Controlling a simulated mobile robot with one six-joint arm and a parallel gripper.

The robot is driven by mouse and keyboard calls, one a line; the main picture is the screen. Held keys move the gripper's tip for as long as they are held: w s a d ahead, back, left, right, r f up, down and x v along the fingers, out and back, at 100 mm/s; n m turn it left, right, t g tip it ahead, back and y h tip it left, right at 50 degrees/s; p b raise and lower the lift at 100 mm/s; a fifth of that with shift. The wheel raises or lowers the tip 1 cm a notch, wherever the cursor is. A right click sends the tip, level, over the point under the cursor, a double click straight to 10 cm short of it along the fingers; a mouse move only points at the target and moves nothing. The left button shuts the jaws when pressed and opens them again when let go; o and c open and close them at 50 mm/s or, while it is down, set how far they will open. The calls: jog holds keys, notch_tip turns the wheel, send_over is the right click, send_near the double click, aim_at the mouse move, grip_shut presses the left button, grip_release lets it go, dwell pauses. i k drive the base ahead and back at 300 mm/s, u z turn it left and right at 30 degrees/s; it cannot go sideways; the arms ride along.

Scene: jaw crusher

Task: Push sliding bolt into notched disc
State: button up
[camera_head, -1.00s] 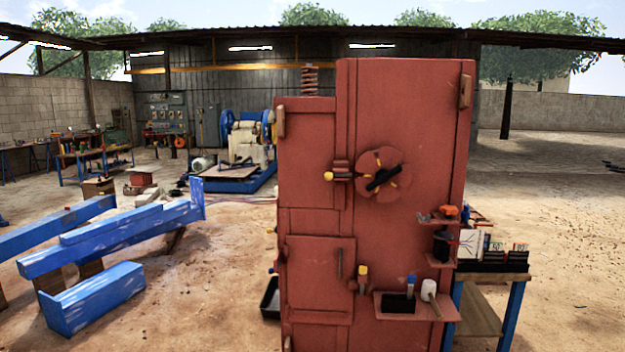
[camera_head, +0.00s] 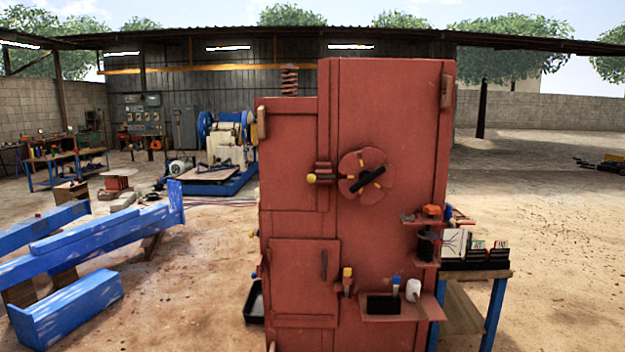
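The notched disc (camera_head: 364,162) is a round red plate with notches on the upper front of a tall red machine (camera_head: 388,95). A black bar lies slantwise across its middle, with small yellow marks beside it. The sliding bolt (camera_head: 323,178) sits just left of the disc in a red bracket and has a yellow knob at its left end. Its right end is close to the disc's left edge; I cannot tell whether it enters a notch. My gripper is not in view.
A small shelf (camera_head: 378,318) with tools juts from the machine's lower front, and smaller shelves (camera_head: 418,223) sit at its right edge. A table (camera_head: 497,276) stands behind at right. Blue beams (camera_head: 105,240) lie at left. Bare ground is open at far right.

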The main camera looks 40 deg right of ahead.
aim_at(311, 177)
jog(key=i, duration=0.9)
jog(key=u, duration=0.05)
